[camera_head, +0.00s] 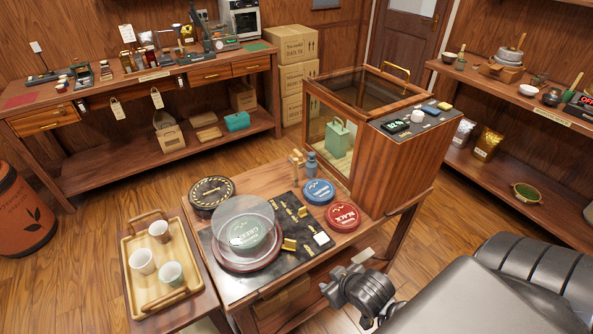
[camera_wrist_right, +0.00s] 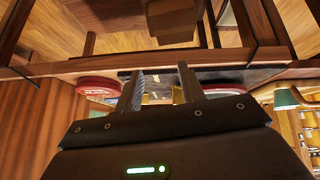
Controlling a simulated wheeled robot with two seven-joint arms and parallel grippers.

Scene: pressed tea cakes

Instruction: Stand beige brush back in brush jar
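A small beige upright item (camera_head: 296,160) stands at the back edge of the near table; it is too small to tell whether it is the beige brush. My right gripper (camera_head: 342,276) is beyond the table's front right corner, well apart from both. In the right wrist view its fingers (camera_wrist_right: 163,86) are spread with nothing held between them. My left gripper is not in view.
A tray (camera_head: 136,284) with three cups is at left.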

